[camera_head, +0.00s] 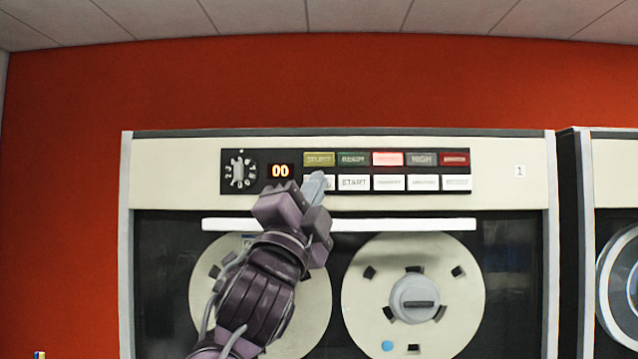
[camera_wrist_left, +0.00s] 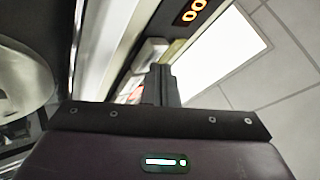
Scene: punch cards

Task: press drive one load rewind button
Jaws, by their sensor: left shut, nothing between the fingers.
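The tape drive marked 1 (camera_head: 520,171) has a black control panel (camera_head: 462,164) with two rows of buttons. The lower row is white. Its leftmost button is mostly hidden behind my left gripper (camera_head: 317,184), with its label unreadable. The button beside it to the right reads START (camera_head: 354,183). My left gripper is shut and empty, its tips over that leftmost white button; I cannot tell whether they touch it. In the left wrist view the closed fingers (camera_wrist_left: 161,84) point toward the panel, close to a lit 00 display (camera_wrist_left: 191,10).
The upper row holds yellow (camera_head: 319,159), green (camera_head: 354,159), lit pink-red (camera_head: 388,159), grey and dark red buttons. A dial (camera_head: 239,171) is at the panel's left. Two reels (camera_head: 413,290) sit below behind a white bar (camera_head: 400,225). Another drive stands at right.

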